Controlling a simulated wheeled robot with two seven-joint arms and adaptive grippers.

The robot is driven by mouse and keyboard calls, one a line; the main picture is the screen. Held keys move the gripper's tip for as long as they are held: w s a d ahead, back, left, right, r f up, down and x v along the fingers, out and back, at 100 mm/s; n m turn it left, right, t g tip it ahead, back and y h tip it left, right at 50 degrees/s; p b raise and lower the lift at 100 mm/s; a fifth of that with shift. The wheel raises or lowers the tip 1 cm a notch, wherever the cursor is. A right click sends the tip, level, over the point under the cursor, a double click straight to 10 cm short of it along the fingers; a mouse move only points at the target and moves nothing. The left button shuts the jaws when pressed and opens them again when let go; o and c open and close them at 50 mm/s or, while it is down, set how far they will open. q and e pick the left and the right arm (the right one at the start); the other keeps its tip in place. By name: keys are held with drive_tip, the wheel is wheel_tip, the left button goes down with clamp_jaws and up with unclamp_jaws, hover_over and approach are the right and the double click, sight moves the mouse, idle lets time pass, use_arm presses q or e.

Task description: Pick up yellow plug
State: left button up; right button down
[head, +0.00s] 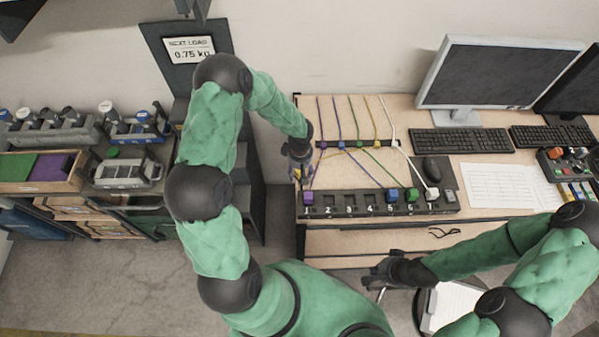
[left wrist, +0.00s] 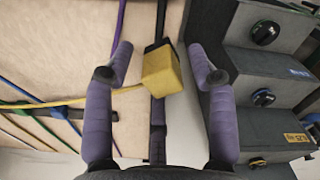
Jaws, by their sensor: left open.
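The yellow plug (left wrist: 162,73) is a small cube with a yellow cable (left wrist: 90,99) running left across the table in the left wrist view. It lies between the two spread fingers of my left gripper (left wrist: 160,75), with a gap visible on each side. In the head view my left gripper (head: 299,168) is at the table's left edge, and the plug there is mostly hidden by it. My right gripper (head: 375,282) is in front of the table's front edge, its fingers apart and empty.
A numbered black socket strip (head: 345,205) holds purple, blue, green and white plugs. Coloured cables run to a rear strip (head: 358,144). A mouse (head: 432,169), keyboard (head: 462,141) and paper (head: 500,186) lie to the right. Dark stepped shelves (left wrist: 270,75) stand beside the table's left edge.

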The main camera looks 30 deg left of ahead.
use_arm(q)
drive_tip(key=shift+s, duration=0.1)
drive_tip(key=shift+c, duration=0.3)
clamp_jaws()
